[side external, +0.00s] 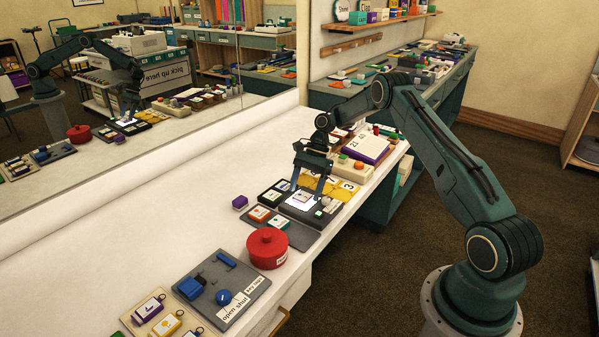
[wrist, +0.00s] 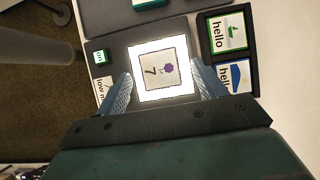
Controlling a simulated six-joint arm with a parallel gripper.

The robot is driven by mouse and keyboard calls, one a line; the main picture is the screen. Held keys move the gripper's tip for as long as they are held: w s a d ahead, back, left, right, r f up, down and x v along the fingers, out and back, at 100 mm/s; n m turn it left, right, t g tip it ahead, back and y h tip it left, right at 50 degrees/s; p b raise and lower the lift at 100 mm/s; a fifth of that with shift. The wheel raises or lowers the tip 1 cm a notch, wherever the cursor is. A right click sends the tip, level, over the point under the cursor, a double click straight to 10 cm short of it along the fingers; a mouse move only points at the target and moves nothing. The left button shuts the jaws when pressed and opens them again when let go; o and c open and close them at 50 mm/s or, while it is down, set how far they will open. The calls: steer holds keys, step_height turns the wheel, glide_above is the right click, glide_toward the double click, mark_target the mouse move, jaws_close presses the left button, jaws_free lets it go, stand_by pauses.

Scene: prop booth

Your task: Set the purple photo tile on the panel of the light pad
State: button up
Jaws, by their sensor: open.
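The purple photo tile (wrist: 158,70) is a small pale square with a thin purple edge, a 7 and a purple flower. It lies on the glowing white panel (wrist: 183,52) of the dark grey light pad, near the panel's middle, with lit margin around it. In the side external view the tile (side external: 302,197) shows small on the bright panel, partly behind my fingers. My gripper (wrist: 161,76) is open, one finger to each side of the tile, with gaps between. In the side external view my gripper (side external: 309,187) points down over the light pad (side external: 326,219).
A green "on" button (wrist: 100,56) sits on the pad's edge. A black tray with "hello" cards (wrist: 227,33) lies close by.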

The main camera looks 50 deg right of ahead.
steer(key=v, duration=0.7)
stand_by(0.3)
stand_by(0.6)
steer(key=a+r+n+t+h, duration=0.1)
steer(key=a+r+n, duration=0.1)
steer(key=a+r, duration=0.4)
steer(key=a+r+n+h, duration=0.1)
steer(key=a+r+n, duration=0.15)
steer(key=r, duration=0.65)
steer(key=s+a+r+n+t+h, duration=0.1)
steer(key=s+a+r+n, duration=0.5)
steer(key=a+r, duration=0.45)
steer(key=s+a+r+n+t+h, duration=0.1)
steer(key=s+a+n, duration=0.15)
steer(key=s, duration=0.45)
steer(key=s+a+r+n+t+h, duration=0.1)
steer(key=s+a+r, duration=0.15)
steer(key=s, duration=0.45)
steer(key=s+f+n+t+h, duration=0.1)
steer(key=s+f+n, duration=0.3)
steer(key=s, duration=0.8)
steer(key=shift+f+t, duration=0.3)
steer(key=shift+f, duration=0.3)
